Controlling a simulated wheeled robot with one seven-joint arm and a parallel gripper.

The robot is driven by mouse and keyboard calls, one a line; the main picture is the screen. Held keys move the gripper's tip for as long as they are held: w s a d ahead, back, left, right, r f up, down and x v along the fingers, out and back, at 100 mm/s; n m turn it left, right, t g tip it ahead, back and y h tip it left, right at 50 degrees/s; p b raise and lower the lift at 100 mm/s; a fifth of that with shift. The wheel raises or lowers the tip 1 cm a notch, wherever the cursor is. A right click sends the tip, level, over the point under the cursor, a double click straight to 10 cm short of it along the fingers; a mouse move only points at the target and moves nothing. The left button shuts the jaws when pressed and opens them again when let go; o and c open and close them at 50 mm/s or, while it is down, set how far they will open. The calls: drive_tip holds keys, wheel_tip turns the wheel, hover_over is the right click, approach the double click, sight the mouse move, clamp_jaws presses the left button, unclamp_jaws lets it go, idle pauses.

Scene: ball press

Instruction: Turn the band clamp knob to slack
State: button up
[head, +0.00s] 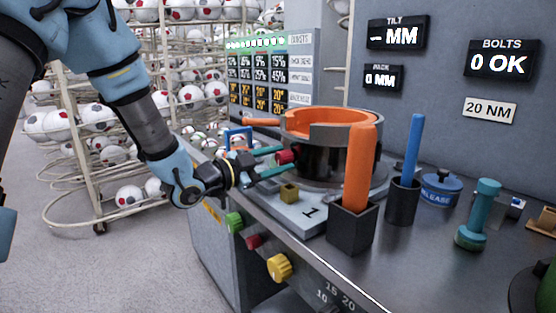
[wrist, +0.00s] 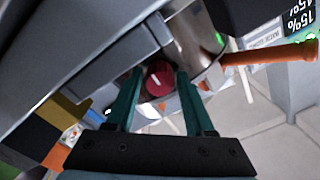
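The red band clamp knob (head: 285,156) sticks out from the side of the dark metal ring (head: 320,160) on the bench. My gripper (head: 275,162) points at it from the left, with its two teal fingers spread. In the wrist view the round red knob (wrist: 158,78) shows between the fingertips of my gripper (wrist: 160,86), with a pale line on its face. The fingers look open, with a small gap beside the knob; I cannot tell whether either tip touches it. An orange piece (head: 335,122) sits in the ring, and an orange handle (wrist: 268,57) extends from the ring.
A white plate marked 1 (head: 310,212) lies under the ring. A black holder (head: 352,228) with an orange bar, a dark cup (head: 402,203) with a blue rod and a teal tool (head: 478,215) stand to the right. Coloured knobs, including a yellow one (head: 279,267), line the bench front.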

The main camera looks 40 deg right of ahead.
clamp_jaws()
drive_tip(key=shift+n, duration=0.3)
drive_tip(key=n+p, duration=0.1)
drive_tip(key=n, duration=0.2)
drive_tip(key=shift+n, duration=0.3)
drive_tip(key=n+p, duration=0.1)
drive_tip(key=n, duration=0.3)
drive_tip(key=shift+n+p, duration=0.3)
drive_tip(key=shift+p, duration=0.1)
drive_tip(key=n+p, duration=0.3)
drive_tip(key=n, duration=0.2)
drive_tip(key=shift+r, duration=0.1)
drive_tip(key=shift+n+p, duration=0.95)
drive_tip(key=shift+n, duration=1.05)
